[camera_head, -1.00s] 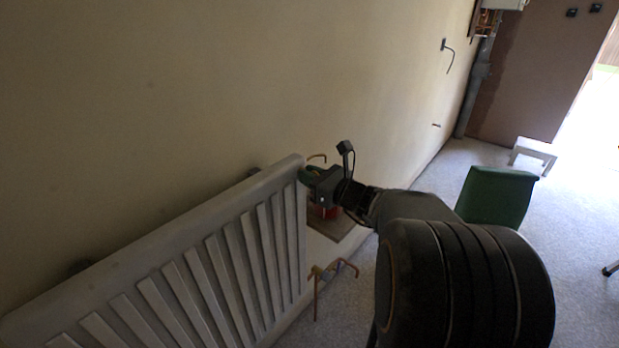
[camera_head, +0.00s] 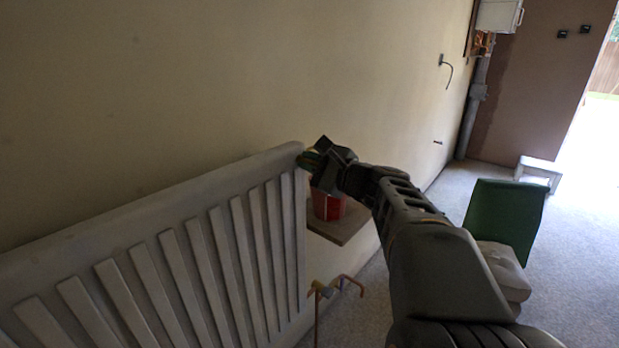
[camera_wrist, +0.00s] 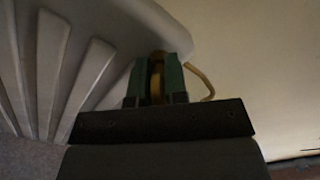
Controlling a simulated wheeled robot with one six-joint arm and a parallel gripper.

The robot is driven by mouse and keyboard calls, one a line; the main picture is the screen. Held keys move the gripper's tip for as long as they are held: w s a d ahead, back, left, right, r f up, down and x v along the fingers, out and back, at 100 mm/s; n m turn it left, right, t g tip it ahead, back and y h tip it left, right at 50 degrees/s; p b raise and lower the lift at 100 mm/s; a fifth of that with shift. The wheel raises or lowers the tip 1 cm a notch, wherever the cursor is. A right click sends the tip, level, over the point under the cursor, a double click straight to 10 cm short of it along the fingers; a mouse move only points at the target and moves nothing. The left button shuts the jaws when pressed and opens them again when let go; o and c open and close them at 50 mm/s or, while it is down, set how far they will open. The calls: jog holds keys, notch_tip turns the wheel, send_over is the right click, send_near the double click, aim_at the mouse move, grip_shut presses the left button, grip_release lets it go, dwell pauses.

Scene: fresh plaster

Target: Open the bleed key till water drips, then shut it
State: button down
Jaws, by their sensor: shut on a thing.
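The white panel radiator (camera_head: 130,220) is fixed along the wall at the left, and it also shows in the wrist view (camera_wrist: 70,50). My gripper (camera_head: 309,160) is at its top right end. In the wrist view, the two green fingers (camera_wrist: 158,80) are shut on a brass-coloured piece (camera_wrist: 157,78), which appears to be the bleed key, at the radiator's edge. The fingers hide most of the key, and I cannot tell how far it is turned. A red container (camera_head: 328,205) stands on a board below my gripper. I see no water drops.
A wooden board (camera_head: 345,222) juts out beside the radiator's end. Copper pipes (camera_head: 335,286) with a valve are low at its right corner. A green chair-like panel (camera_head: 503,222) and a white step stool (camera_head: 538,173) stand on the grey floor.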

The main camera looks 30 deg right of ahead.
jog(key=shift+f+n+b, duration=0.1)
jog(key=shift+n+b, duration=0.9)
jog(key=c, duration=1.2)
grip_release()
jog(key=shift+c, duration=0.2)
jog(key=p+v, duration=0.2)
jog(key=v, duration=1.1)
jog(key=shift+s, duration=0.4)
jog(key=shift+d, duration=0.1)
